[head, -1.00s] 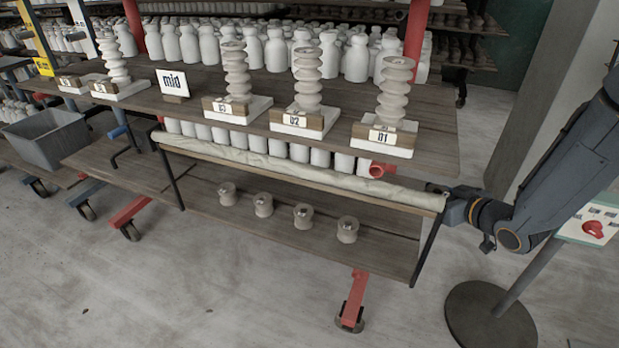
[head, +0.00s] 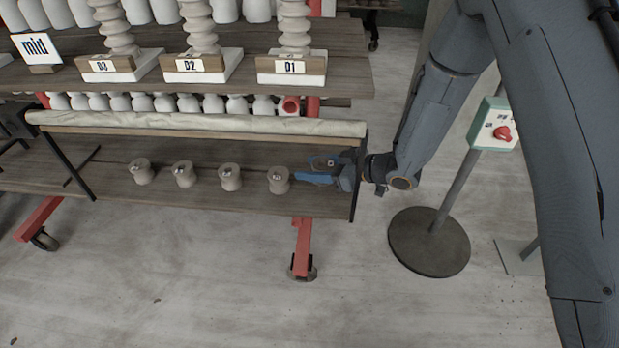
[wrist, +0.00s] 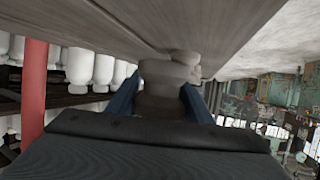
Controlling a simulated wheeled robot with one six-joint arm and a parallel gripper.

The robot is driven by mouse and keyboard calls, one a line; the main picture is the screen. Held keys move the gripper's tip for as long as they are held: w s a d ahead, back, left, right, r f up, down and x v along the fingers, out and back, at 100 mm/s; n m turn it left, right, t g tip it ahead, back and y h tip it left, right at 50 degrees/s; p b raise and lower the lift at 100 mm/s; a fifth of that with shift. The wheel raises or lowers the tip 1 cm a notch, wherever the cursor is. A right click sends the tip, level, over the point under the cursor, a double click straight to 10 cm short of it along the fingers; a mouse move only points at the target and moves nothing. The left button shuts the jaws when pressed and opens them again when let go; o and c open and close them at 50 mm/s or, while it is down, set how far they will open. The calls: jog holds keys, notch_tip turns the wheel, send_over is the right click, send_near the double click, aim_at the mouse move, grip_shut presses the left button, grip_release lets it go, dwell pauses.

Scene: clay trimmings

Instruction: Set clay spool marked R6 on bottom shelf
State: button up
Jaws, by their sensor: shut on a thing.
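My gripper (head: 312,172) is low over the right end of the bottom shelf (head: 90,183), its fingers pointing left. In the wrist view, its blue fingers flank and are shut on a grey clay spool (wrist: 166,86). Several grey spools stand upright in a row on the shelf. Part of another spool (wrist: 186,57) shows beyond the held one.
A rolled canvas (head: 200,124) runs along the front above the bottom shelf. A black end frame (head: 359,180) is beside my gripper.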

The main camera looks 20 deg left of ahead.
aim_at(312, 186)
jog(key=shift+f, duration=2)
jog(key=shift+f+b, duration=0.15)
jog(key=shift+b, duration=0.15)
jog(key=o, duration=1.4)
jog(key=shift+c, duration=0.2)
